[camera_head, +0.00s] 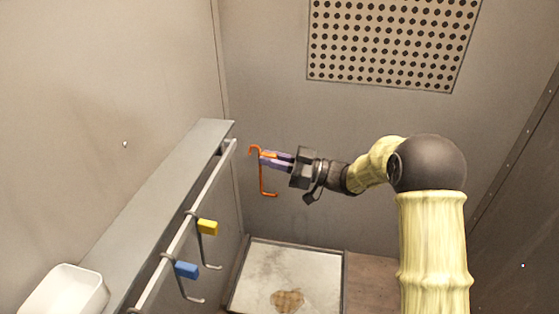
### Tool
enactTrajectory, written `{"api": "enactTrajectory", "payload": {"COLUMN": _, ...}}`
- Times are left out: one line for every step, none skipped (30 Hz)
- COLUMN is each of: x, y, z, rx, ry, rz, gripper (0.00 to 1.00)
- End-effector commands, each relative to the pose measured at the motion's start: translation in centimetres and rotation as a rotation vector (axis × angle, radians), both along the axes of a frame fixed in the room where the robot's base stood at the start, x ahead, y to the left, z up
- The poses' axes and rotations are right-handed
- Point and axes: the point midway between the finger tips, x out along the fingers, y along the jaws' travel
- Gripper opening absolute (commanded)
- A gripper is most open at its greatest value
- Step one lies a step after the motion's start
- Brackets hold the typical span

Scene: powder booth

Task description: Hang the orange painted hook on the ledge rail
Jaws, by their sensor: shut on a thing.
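The orange hook (261,180) is a thin bent rod with a curled top and a foot that turns to the right. My gripper (268,158) is shut on its upper part and holds it upright in the air. The ledge rail (183,231) is a pale bar along the front of a grey ledge (160,187) on the left wall. The hook appears just to the right of the rail's far end, with a small gap between them in the picture. Its depth relative to the rail is hard to tell.
A hook with a yellow block (207,227) and one with a blue block (187,270) hang on the nearer rail. A white container (64,292) stands on the ledge. A framed pale floor panel (312,268) with a brown stain lies below. A perforated panel (390,42) is on the back wall.

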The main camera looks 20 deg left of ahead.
Motion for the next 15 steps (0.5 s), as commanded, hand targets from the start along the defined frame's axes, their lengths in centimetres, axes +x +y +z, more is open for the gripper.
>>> {"api": "enactTrajectory", "payload": {"x": -0.1, "y": 0.4, "z": 0.0, "rx": 0.001, "ry": 0.000, "rz": 0.001, "gripper": 0.00}}
{"api": "enactTrajectory", "payload": {"x": -0.1, "y": 0.6, "z": 0.0, "rx": 0.001, "ry": 0.000, "rz": 0.001, "gripper": 0.00}}
{"api": "enactTrajectory", "payload": {"x": -0.1, "y": 0.8, "z": 0.0, "rx": 0.002, "ry": 0.000, "rz": 0.001, "gripper": 0.00}}
{"api": "enactTrajectory", "payload": {"x": -0.2, "y": 1.0, "z": 0.0, "rx": 0.002, "ry": 0.000, "rz": 0.001, "gripper": 0.00}}
{"api": "enactTrajectory", "payload": {"x": -0.2, "y": 1.2, "z": 0.0, "rx": 0.002, "ry": 0.001, "rz": 0.001, "gripper": 0.00}}
{"api": "enactTrajectory", "payload": {"x": -0.2, "y": 1.5, "z": 0.0, "rx": 0.002, "ry": 0.001, "rz": 0.002, "gripper": 0.00}}
{"api": "enactTrajectory", "payload": {"x": -0.2, "y": 1.7, "z": 0.0, "rx": 0.001, "ry": 0.001, "rz": 0.002, "gripper": 0.00}}
{"api": "enactTrajectory", "payload": {"x": -0.3, "y": 1.8, "z": 0.0, "rx": 0.001, "ry": 0.001, "rz": 0.001, "gripper": 0.00}}
{"api": "enactTrajectory", "payload": {"x": -0.3, "y": 2.1, "z": 0.0, "rx": 0.001, "ry": 0.001, "rz": 0.001, "gripper": 0.00}}
{"api": "enactTrajectory", "payload": {"x": -0.3, "y": 2.3, "z": 0.0, "rx": 0.000, "ry": 0.000, "rz": 0.001, "gripper": 0.00}}
{"api": "enactTrajectory", "payload": {"x": -0.3, "y": 2.5, "z": 0.0, "rx": 0.000, "ry": 0.000, "rz": 0.001, "gripper": 0.00}}
{"api": "enactTrajectory", "payload": {"x": -0.3, "y": 2.7, "z": 0.0, "rx": 0.001, "ry": 0.000, "rz": 0.001, "gripper": 0.00}}
{"api": "enactTrajectory", "payload": {"x": -0.4, "y": 2.9, "z": 0.0, "rx": 0.001, "ry": 0.000, "rz": 0.001, "gripper": 0.00}}
{"api": "enactTrajectory", "payload": {"x": -0.4, "y": 3.1, "z": 0.0, "rx": 0.002, "ry": 0.000, "rz": 0.002, "gripper": 0.00}}
{"api": "enactTrajectory", "payload": {"x": -0.4, "y": 3.4, "z": 0.0, "rx": 0.002, "ry": 0.000, "rz": 0.001, "gripper": 0.00}}
